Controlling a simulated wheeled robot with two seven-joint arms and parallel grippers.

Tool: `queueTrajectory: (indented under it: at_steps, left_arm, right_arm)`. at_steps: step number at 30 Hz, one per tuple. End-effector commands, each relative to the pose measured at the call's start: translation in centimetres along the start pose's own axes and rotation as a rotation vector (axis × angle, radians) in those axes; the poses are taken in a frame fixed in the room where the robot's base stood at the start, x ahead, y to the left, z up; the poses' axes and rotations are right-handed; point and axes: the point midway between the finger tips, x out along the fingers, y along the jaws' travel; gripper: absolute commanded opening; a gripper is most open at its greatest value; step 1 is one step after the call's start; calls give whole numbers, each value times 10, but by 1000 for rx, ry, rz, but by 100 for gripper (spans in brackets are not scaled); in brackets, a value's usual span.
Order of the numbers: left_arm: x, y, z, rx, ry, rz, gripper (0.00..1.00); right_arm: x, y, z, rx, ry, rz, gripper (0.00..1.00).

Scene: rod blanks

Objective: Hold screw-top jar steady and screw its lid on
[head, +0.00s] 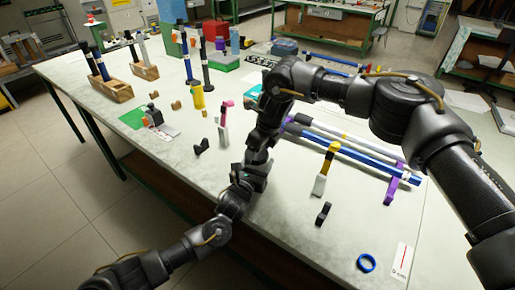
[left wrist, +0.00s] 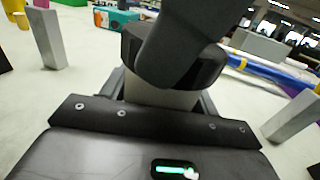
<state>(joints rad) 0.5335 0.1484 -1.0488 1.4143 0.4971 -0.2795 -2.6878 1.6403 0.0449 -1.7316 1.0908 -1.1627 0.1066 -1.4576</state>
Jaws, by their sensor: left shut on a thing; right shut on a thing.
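My left gripper (head: 246,178) and my right gripper (head: 260,148) meet above the front part of the table in the head view, the right one on top. The jar and lid are hidden there by the arms. In the left wrist view, the pale grey jar body (left wrist: 160,97) stands between my left gripper's dark fingers, which are shut on it. My right gripper (left wrist: 185,45) comes down over the jar's top from above. It is shut on the lid, which is mostly covered by dark gripper parts, so I cannot tell how the lid sits on the jar.
Long blue and white rods (head: 360,152) lie on purple supports right of the grippers. A blue ring (head: 366,263) and small black holder (head: 323,213) lie near the front edge. Wooden blocks with upright rods (head: 108,90) stand at left. Bare tabletop (head: 270,225) lies between.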

Motion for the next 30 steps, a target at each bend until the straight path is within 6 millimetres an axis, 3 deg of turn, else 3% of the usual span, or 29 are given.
queueTrajectory:
  at_steps: [8,9,14,20,30]
  left_arm:
    - [0,0,-1,1,2,0,20]
    - [0,0,-1,1,2,0,0]
    - [0,0,-1,1,2,0,0]
    - [0,0,-1,1,2,0,0]
    - [0,0,-1,2,2,0,0]
  right_arm:
    - [6,0,-2,0,0,0,44]
    - [6,0,-2,0,0,0,44]
    - [7,1,-2,81,3,-24,44]
    - [7,4,0,494,2,-153,44]
    - [8,4,2,1355,2,-428,44]
